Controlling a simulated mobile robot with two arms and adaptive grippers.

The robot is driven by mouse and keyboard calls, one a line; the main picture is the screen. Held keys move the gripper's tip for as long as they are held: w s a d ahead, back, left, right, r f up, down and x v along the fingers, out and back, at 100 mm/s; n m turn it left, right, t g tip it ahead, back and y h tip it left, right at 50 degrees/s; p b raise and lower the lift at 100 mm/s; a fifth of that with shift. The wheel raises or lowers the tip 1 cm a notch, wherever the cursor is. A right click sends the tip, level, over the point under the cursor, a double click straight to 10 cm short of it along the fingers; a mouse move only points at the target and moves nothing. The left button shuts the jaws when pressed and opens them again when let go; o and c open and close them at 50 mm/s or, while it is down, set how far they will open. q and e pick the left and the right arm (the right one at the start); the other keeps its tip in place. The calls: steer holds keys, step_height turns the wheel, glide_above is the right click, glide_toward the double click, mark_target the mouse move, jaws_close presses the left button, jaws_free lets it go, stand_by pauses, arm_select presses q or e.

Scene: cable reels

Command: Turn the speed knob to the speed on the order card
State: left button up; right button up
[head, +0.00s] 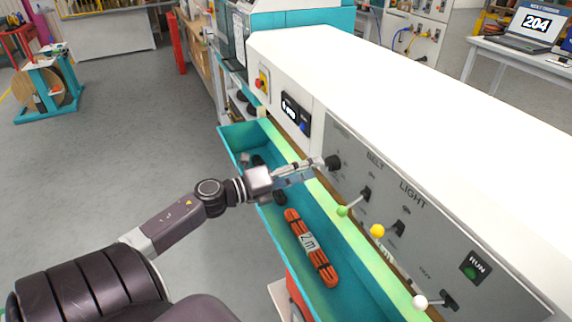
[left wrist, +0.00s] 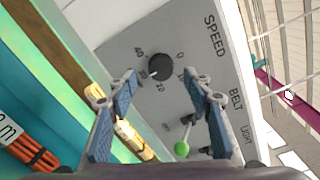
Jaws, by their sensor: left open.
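The black speed knob (head: 333,162) sits on the grey panel at the front of the white machine. In the left wrist view the knob (left wrist: 161,67) shows ahead between the fingers, with a number scale around it and the word SPEED beside it. Its pointer setting is too small to read surely. My left gripper (head: 318,168) is open, its fingertips close to the knob. In the left wrist view the open fingers (left wrist: 161,82) lie on either side, apart from the knob. My right gripper is not in view. I cannot make out an order card.
The BELT lever with a green ball (head: 342,211), the LIGHT lever with a yellow ball (head: 377,231) and a white-ball lever (head: 420,302) stick out nearby. A teal trough (head: 232,141) below holds an orange cable bundle (head: 311,248). A laptop (head: 531,27) shows 204.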

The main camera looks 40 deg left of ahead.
arm_select(q)
steer(key=v, duration=0.8)
stand_by(0.4)
steer(key=s+a+f+n+y, duration=0.1)
steer(key=a+f+n+y, duration=0.1)
steer(key=f+n, duration=0.35)
steer(key=s+a+f+n+g+y, duration=0.1)
steer(key=a+f+n+y, duration=0.15)
steer(key=f, duration=0.55)
steer(key=s+a+f+n+y, duration=0.1)
steer(key=a+f+n+y, duration=0.15)
steer(key=f, duration=0.45)
steer(key=s+d+f+n+g+y, duration=0.1)
steer(key=s+f+n+g, duration=0.2)
steer(key=f, duration=0.6)
steer(key=s+d+f+n+g, duration=0.1)
steer(key=s+f+n, duration=0.3)
steer(key=f, duration=0.4)
steer(key=s+d+f+n+g, duration=0.3)
steer(key=s+d+f+g, duration=0.2)
steer(key=s+d+f, duration=0.7)
steer(key=s+d+f+n+g+h, duration=0.1)
steer(key=s+d+f+n+g, duration=0.3)
steer(key=s+d+f, duration=0.8)
steer(key=s+f+g, duration=0.1)
steer(key=s, duration=0.5)
steer(key=shift+s+d+h, duration=0.15)
steer(key=shift+s+h, duration=0.05)
steer(key=shift+h, duration=0.1)
